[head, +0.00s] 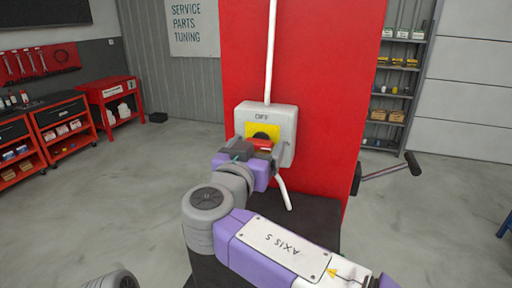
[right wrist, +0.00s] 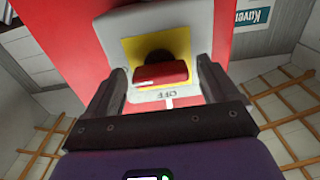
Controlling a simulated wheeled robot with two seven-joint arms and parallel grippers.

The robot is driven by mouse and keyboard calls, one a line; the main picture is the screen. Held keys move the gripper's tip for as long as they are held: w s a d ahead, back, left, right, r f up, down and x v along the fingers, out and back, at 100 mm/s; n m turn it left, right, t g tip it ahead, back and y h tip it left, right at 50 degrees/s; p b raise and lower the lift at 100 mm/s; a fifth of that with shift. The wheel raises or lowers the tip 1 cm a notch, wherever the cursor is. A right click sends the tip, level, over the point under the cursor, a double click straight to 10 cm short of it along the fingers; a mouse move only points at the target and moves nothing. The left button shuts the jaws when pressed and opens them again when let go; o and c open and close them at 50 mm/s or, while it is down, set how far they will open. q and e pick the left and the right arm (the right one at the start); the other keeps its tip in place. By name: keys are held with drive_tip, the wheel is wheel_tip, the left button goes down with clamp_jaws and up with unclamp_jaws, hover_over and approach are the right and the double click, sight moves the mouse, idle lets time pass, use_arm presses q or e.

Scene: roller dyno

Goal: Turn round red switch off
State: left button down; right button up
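The red switch (head: 262,143) is a bar-shaped handle on a yellow plate (head: 254,128), on a grey box fixed to a tall red panel. In the right wrist view the red switch (right wrist: 161,75) lies crosswise, with an "OFF" label upside down beside it. My right gripper (head: 247,149) is at the front of the box. In its wrist view the right gripper (right wrist: 160,82) has one finger on each side of the handle, with small gaps showing; it is open and holds nothing. My left gripper is not in view.
A white conduit (head: 270,50) runs up from the grey box (head: 285,128), and a white cable hangs below it. A bar with a dark grip (head: 411,164) sticks out right of the red panel (head: 330,70). Red workbenches stand left, shelves right.

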drive_tip(key=c, duration=0.9)
drive_tip(key=shift+c, duration=0.2)
